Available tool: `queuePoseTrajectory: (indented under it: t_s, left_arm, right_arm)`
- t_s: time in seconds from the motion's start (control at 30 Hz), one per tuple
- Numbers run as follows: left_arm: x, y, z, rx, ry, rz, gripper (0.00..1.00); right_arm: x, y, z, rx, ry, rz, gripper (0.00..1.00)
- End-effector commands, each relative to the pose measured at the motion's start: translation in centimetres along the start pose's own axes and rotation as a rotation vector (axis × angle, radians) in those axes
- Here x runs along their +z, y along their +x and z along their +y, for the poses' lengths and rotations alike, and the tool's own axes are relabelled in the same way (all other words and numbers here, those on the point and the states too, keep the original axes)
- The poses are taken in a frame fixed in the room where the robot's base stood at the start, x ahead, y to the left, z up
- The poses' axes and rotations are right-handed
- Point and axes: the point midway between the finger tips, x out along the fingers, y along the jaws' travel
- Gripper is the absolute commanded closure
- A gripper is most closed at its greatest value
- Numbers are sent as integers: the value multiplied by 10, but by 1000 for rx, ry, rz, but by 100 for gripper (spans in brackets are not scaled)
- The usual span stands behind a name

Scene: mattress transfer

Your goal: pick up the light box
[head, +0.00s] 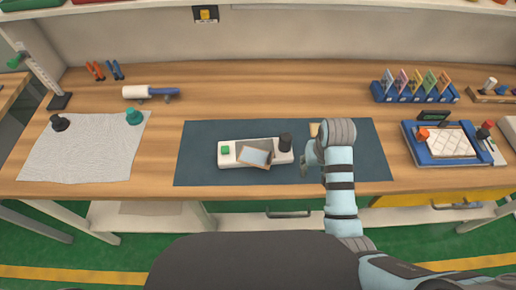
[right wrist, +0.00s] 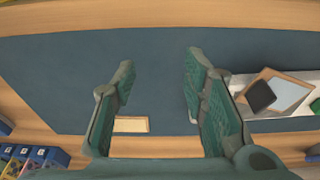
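Whether the fingers touch the box I cannot tell. My left gripper is not in view.
A blue tray (head: 415,152) and a blue rack (head: 410,97) stand to the right. The mat's left part is clear.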

Motion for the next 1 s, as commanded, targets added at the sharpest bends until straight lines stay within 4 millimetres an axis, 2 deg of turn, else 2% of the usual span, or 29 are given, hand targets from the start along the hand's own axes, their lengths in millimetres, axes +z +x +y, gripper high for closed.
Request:
queuePoseTrajectory:
  t_s: [0.03, 0.1, 0.2, 0.27, 0.33, 0.43, 0.6, 0.83, 1.0]
  left_arm:
    - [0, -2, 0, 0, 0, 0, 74]
    - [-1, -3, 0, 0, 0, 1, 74]
    - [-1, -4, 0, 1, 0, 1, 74]
    - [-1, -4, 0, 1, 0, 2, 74]
    - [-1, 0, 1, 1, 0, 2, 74]
    - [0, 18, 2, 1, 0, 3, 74]
    - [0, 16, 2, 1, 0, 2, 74]
    - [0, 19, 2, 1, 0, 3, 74]
    - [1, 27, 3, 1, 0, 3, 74]
  right_arm:
    - [-23, -17, -14, -14, -10, -2, 60]
    - [-51, -41, -32, -23, -29, -16, 60]
    - [-81, -78, -55, -26, -62, -33, 60]
    - [-92, -96, -65, -24, -79, -42, 60]
    - [-98, -102, -70, -21, -90, -47, 60]
    - [-97, -81, -72, -19, -92, -51, 60]
    - [-95, -39, -72, -19, -91, -52, 60]
    - [-95, -5, -73, -20, -92, -49, 60]
    - [-94, 29, -75, -19, -91, -49, 60]
